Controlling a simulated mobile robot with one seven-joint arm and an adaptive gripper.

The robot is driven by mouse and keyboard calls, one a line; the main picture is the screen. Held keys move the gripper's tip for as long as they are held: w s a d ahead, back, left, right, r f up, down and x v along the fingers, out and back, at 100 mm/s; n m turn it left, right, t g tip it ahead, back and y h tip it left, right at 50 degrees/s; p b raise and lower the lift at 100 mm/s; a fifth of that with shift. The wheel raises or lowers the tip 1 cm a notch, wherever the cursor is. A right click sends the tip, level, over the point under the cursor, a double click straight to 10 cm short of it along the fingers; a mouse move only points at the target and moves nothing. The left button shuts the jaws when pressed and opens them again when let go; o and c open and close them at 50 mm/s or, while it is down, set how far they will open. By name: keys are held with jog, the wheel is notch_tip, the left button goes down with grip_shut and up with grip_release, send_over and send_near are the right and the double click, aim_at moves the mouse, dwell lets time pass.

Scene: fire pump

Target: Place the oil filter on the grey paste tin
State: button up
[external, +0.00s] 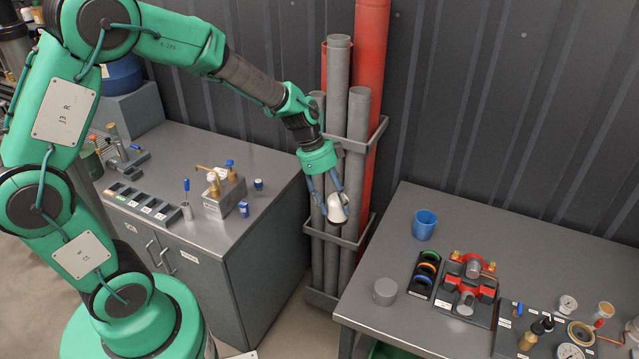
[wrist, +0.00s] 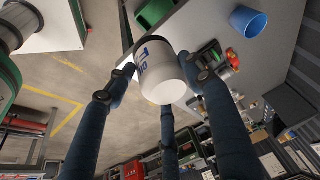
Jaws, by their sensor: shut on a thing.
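The oil filter (external: 338,209) is white with a dark end and blue lettering in the wrist view (wrist: 162,74). My gripper (external: 334,200) is shut on it, with blue fingers around its sides. The filter hangs in the air, slightly tilted, in front of the grey pipes. The grey paste tin (external: 385,291) is a short round tin standing upright near the left front edge of the right bench. The filter is above and to the left of the tin in the external view, well apart from it. I cannot make out the tin in the wrist view.
The right bench (external: 540,250) holds a blue cup (external: 424,225), a tray of coloured rings (external: 425,275) and a red pump (external: 468,284) near the tin. Upright pipes (external: 357,130) stand in a rack between the benches. The left bench (external: 190,150) holds small tools and fittings.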

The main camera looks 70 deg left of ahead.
jog(key=s+d+f+m+b, duration=0.1)
jog(key=s+d+f, duration=0.2)
jog(key=d, duration=0.6)
jog(key=s+d+f+m+b, duration=0.1)
jog(key=s+d+f, duration=0.3)
jog(key=d, duration=0.5)
jog(key=shift+d+f+m+g+h, duration=0.15)
jog(key=shift+f+m+g+h, duration=0.2)
jog(key=shift+f+m, duration=0.2)
send_over(384, 287)
jog(key=shift+s+f, duration=0.4)
jog(key=shift+f, duration=0.35)
jog(key=shift+w, duration=0.15)
jog(key=shift+w+f, duration=0.15)
jog(key=shift+f, duration=0.75)
jog(key=shift+w+f, duration=0.1)
jog(key=shift+f, duration=0.8)
jog(key=shift+f, duration=0.1)
